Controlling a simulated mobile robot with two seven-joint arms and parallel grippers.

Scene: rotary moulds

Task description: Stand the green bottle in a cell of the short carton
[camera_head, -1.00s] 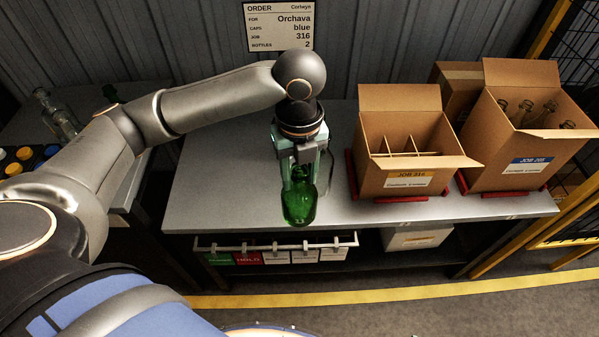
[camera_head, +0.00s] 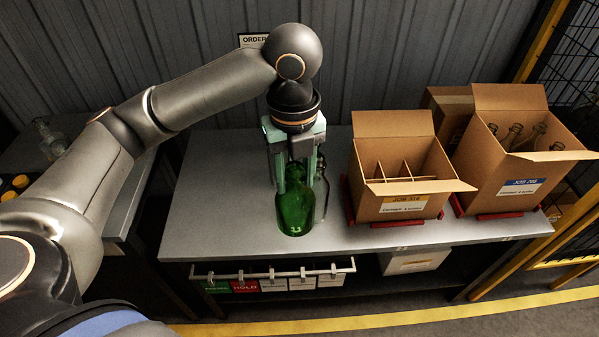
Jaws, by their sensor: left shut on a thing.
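The green bottle (camera_head: 295,207) hangs nearly upright below my left gripper (camera_head: 292,165), which is shut on its upper part. The gripper's fingers hide the bottle's neck. I cannot tell whether the bottle's base touches the table. The short carton (camera_head: 402,207), labelled JOB 316 with a yellow strip, stands open to the right of the bottle. Dividers split its inside into cells, and the cells that I can see look empty. The bottle is outside the carton, to its left. My right gripper is not in view.
A taller carton (camera_head: 519,190) with a blue label and several clear bottles stands at the right. A closed brown box (camera_head: 450,107) is behind. The grey table (camera_head: 215,205) is clear left of the bottle. Open flaps rise behind both cartons. A yellow-framed mesh fence is at far right.

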